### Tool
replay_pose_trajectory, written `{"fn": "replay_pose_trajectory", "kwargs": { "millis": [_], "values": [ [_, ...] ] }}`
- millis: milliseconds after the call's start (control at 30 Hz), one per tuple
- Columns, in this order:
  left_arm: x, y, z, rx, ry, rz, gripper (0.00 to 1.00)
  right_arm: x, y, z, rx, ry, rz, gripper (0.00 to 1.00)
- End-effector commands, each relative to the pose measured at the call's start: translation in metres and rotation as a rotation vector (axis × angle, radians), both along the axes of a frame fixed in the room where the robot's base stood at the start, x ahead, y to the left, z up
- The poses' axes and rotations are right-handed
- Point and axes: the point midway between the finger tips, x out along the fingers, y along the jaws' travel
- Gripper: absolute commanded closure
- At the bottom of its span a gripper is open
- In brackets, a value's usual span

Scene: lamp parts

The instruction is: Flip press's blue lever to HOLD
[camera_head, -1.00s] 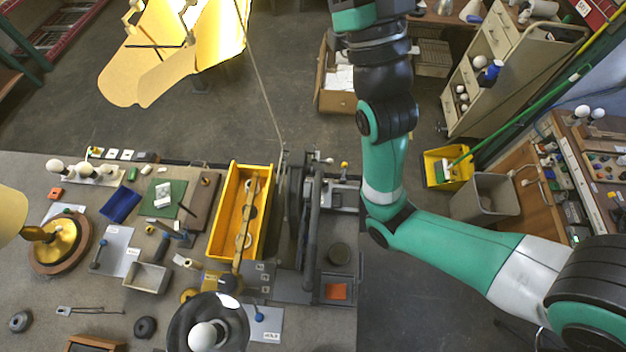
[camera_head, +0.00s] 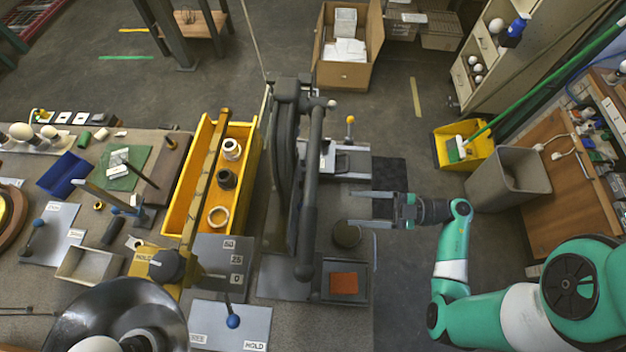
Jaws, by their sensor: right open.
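A blue-knobbed lever (camera_head: 232,321) stands on a grey plate (camera_head: 205,313) in front of the dark press (camera_head: 286,150). The plate has a FREE label (camera_head: 197,338) at left and a HOLD label (camera_head: 255,346) at right. The knob lies between the two labels; I cannot tell its setting. My right gripper (camera_head: 352,208) is open and empty, to the right of the press and well up and right of the lever. Its fingers point left, above a dark round piece (camera_head: 347,234). My left gripper is not in view.
The press handle (camera_head: 307,215) stands between my right gripper and the lever. A yellow bin (camera_head: 178,205) with rings is left of the press. A black lamp shade (camera_head: 120,310) is at lower left. A second blue-knobbed lever (camera_head: 38,222) is at far left. An orange pad (camera_head: 344,283) lies right of the press.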

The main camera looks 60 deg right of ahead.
Motion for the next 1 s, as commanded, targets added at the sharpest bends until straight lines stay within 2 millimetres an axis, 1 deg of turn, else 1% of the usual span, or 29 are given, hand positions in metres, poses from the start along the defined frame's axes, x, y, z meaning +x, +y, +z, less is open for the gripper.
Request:
{"fn": "replay_pose_trajectory", "kwargs": {
  "millis": [33,167,267,433,700,800,900,1000],
  "values": [
    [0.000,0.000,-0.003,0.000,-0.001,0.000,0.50,-0.003,0.003,-0.006,0.008,0.013,0.008,0.32],
    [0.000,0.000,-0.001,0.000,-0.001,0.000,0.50,-0.003,0.005,-0.005,0.010,0.019,0.015,0.32],
    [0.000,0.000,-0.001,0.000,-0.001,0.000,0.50,0.002,0.007,-0.005,0.008,0.017,0.015,0.32],
    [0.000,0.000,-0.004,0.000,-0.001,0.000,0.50,0.022,0.022,-0.005,0.008,0.016,0.022,0.32],
    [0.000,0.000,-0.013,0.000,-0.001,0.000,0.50,0.067,0.049,-0.006,0.006,0.014,0.020,0.32],
    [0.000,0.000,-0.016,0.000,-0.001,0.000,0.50,0.081,0.057,-0.006,0.005,0.014,0.020,0.32],
    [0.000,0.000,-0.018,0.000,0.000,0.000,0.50,0.090,0.062,-0.005,0.004,0.014,0.018,0.32],
    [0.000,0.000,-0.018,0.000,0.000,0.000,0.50,0.095,0.065,-0.004,0.005,0.014,0.015,0.32]
  ]
}}
